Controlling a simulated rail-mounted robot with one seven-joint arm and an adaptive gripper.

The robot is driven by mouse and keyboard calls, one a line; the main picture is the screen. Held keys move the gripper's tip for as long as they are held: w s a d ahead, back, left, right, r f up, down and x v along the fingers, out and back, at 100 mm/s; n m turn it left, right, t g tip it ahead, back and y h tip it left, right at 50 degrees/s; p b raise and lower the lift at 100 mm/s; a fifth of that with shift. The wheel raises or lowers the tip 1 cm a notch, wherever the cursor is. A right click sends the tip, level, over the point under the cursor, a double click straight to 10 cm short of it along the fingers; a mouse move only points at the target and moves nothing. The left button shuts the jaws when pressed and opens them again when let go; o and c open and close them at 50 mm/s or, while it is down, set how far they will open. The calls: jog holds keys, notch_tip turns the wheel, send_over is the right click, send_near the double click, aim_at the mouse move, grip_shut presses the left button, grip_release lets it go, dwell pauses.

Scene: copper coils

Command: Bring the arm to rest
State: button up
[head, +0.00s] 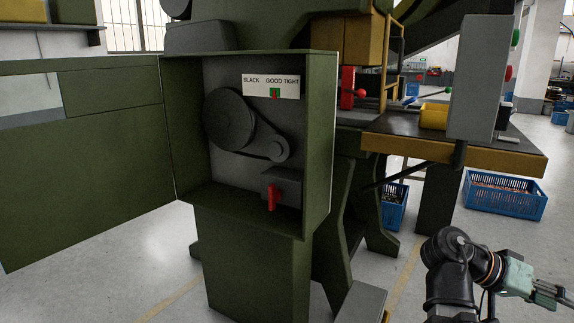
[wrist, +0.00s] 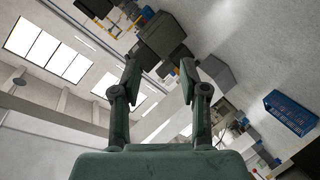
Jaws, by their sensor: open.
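My gripper (head: 555,292) is at the lower right of the head view, pointing right and away from the green machine. In the wrist view my gripper (wrist: 158,72) has its two fingers spread apart with nothing between them. It touches nothing that I can see. My black arm is bent at the lower right of the head view.
An open green cabinet (head: 320,150) holds a belt and pulleys (head: 230,120), a red lever (head: 272,197) and a slack/tight gauge (head: 271,86). Its door (head: 90,170) is swung left. A workbench (head: 450,146) and blue crate (head: 504,200) stand right. Floor around my gripper looks clear.

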jog(key=w+a+f+n+t+y+p, duration=0.25)
jog(key=w+f+n+p, duration=0.4)
jog(key=w+f, duration=0.35)
jog(key=a+f+n+y+p, duration=0.2)
jog(key=a+f+p, duration=0.2)
jog(key=f, duration=0.4)
jog(key=a+f+n+y+p, duration=0.1)
jog(key=a+f+y+p, duration=0.1)
jog(key=a+f+p, duration=0.35)
jog(key=s+a+f+n+g+y+p, duration=0.25)
jog(key=s+a+f+p, duration=0.35)
jog(key=s+a+f, duration=0.5)
jog(key=s+a+f+g+y+p, duration=0.1)
jog(key=s+a+f+y+p, duration=0.1)
jog(key=s, duration=0.5)
jog(key=s+a+f+y+p, duration=0.2)
jog(key=s+a+f+p, duration=0.1)
jog(key=s+a+p, duration=0.2)
jog(key=s+a, duration=0.1)
jog(key=s, duration=0.1)
jog(key=shift+s+f+g+y+p, duration=0.3)
jog(key=shift+s+g, duration=0.1)
